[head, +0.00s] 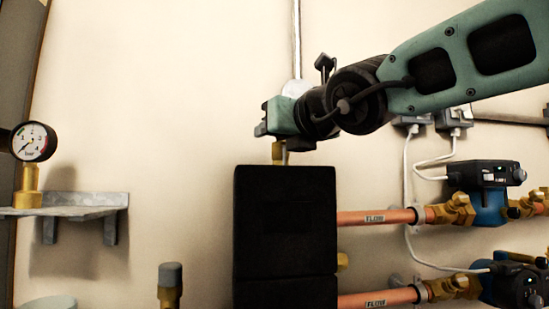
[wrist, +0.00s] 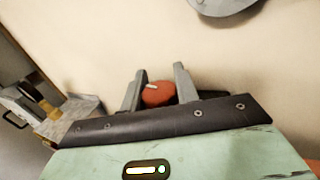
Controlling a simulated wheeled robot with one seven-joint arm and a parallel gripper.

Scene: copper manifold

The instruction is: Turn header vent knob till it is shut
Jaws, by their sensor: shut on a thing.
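The header vent knob (wrist: 158,96) is a red, rounded knob with a small pale mark on its left side. In the wrist view it sits between the two grey fingers of my gripper (wrist: 160,82), which is shut on it. In the head view my gripper (head: 284,150) is right above the black header block (head: 284,220), at a brass fitting (head: 276,152) on its top. The knob itself is hidden there by the gripper. I cannot tell how far the knob is turned.
Copper pipes (head: 372,218) marked FLOW run right from the block to brass valves and blue-black pumps (head: 488,190). A pressure gauge (head: 34,142) stands on a wall shelf (head: 75,207) at left. A grey-capped brass fitting (head: 170,280) is at the bottom.

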